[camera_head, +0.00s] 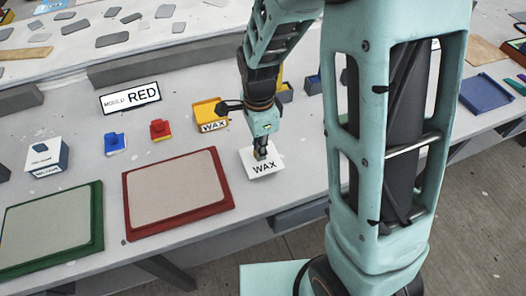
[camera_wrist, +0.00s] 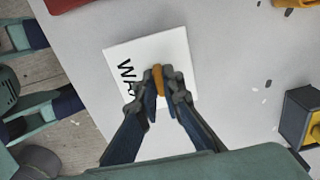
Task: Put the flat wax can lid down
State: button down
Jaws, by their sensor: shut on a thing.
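The flat wax can lid (camera_head: 264,170) is a white square plate lettered WAX. In the wrist view the lid (camera_wrist: 180,45) lies under my fingertips, with a small tan knob standing up from it. My gripper (camera_head: 261,151) is shut on this knob; in the wrist view the gripper (camera_wrist: 160,88) pinches it and hides part of the lid. The lid is at or just above the grey table (camera_head: 300,185), right of the red-framed mould; I cannot tell whether it touches. A yellow container labelled WAX (camera_head: 208,108) stands behind it to the left.
The red-framed mould (camera_head: 230,205) and green-framed mould (camera_head: 98,240) lie to the left. A dark box with yellow (camera_wrist: 300,118) is at the wrist view's right. Table around the lid is clear.

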jog(key=shift+f+b, duration=0.3)
jog(key=shift+f, duration=0.6)
jog(key=shift+d, duration=0.1)
jog(key=shift+f, duration=0.15)
jog(key=c, duration=2.1)
grip_release()
notch_tip(320, 180, up, 12)
jog(key=shift+r+p, duration=0.25)
jog(key=shift+p, duration=0.5)
